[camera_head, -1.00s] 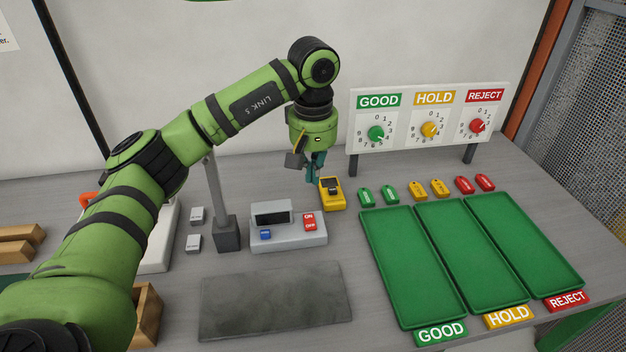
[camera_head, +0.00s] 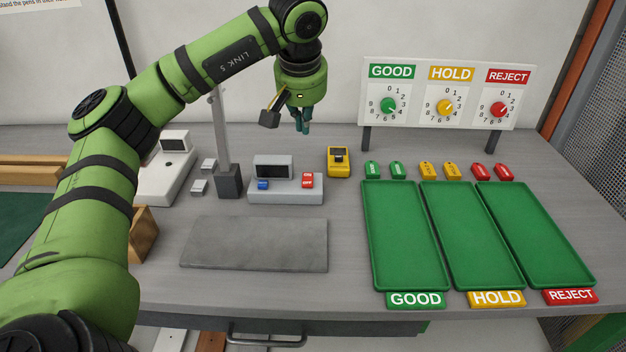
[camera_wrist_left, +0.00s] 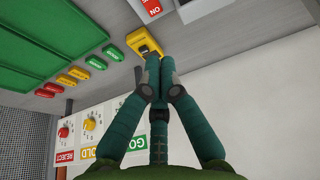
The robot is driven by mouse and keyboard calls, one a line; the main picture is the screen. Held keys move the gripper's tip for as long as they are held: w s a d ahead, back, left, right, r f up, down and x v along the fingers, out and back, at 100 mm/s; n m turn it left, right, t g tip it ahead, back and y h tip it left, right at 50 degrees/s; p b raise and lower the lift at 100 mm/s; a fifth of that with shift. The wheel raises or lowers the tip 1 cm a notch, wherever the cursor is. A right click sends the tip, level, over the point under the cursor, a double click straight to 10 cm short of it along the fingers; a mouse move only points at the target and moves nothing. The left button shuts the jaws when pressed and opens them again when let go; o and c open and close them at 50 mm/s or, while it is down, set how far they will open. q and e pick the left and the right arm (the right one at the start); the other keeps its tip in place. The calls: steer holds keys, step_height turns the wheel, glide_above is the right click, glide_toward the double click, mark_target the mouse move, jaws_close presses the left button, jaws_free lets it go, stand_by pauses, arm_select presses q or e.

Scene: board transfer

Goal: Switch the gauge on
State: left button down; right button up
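The grey gauge unit (camera_head: 285,195) stands on the bench with a dark display, a blue button (camera_head: 263,184) and a red ON/OFF switch (camera_head: 307,180). The red switch also shows at the top of the left wrist view (camera_wrist_left: 151,6). I cannot tell which side of it is pressed. My left gripper (camera_head: 303,128) hangs fingers down in the air, above and behind the gauge unit, touching nothing visible. Its teal fingers come together with nothing between them, as the left wrist view shows (camera_wrist_left: 156,65). My right gripper is not in view.
A yellow device (camera_head: 339,163) stands right of the gauge unit. A post on a dark block (camera_head: 229,182) stands left of it. A grey mat (camera_head: 255,243) lies in front, empty. Green trays (camera_head: 405,235), coloured tags and a dial board (camera_head: 446,92) are at the right.

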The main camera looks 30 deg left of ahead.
arm_select(q)
steer(key=p, duration=0.3)
glide_toward(305, 173)
steer(key=x, duration=0.5)
steer(key=shift+w+a+f, duration=0.15)
steer(key=shift+w+f, duration=0.05)
steer(key=shift+f, duration=0.65)
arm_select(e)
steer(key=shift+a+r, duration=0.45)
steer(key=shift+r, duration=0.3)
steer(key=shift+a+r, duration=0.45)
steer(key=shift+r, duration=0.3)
